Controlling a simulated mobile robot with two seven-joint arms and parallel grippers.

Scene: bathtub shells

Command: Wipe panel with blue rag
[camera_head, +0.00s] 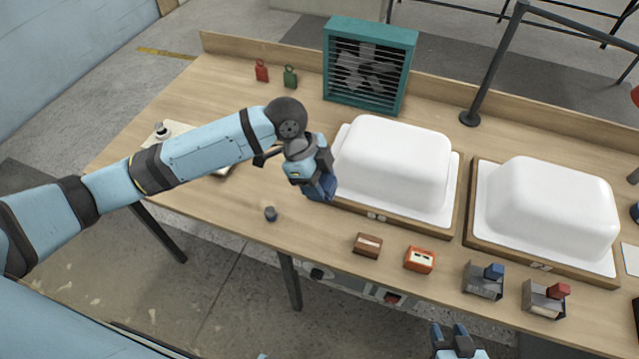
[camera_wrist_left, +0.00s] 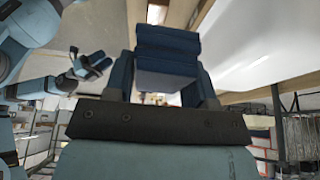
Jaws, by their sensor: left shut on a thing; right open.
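My left gripper (camera_head: 318,182) is shut on the blue rag (camera_head: 328,190), a folded dark blue block mostly covered by the fingers in the head view. The rag fills the space between the fingers in the left wrist view (camera_wrist_left: 168,45). The gripper is at the left side of the nearer-left white shell (camera_head: 395,155). I cannot tell whether the rag touches the shell. A second white shell (camera_head: 545,205) stands to the right. No separate panel is clearly recognisable. My right gripper (camera_head: 455,340) is open and empty at the bottom edge, off the table's front; it also shows in the left wrist view (camera_wrist_left: 95,65).
A teal fan (camera_head: 370,65) stands behind the left shell. Brown (camera_head: 367,246) and orange (camera_head: 420,260) blocks and two metal holders with blue (camera_head: 483,281) and red (camera_head: 544,299) items line the front edge. A dark post (camera_head: 490,75) rises behind.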

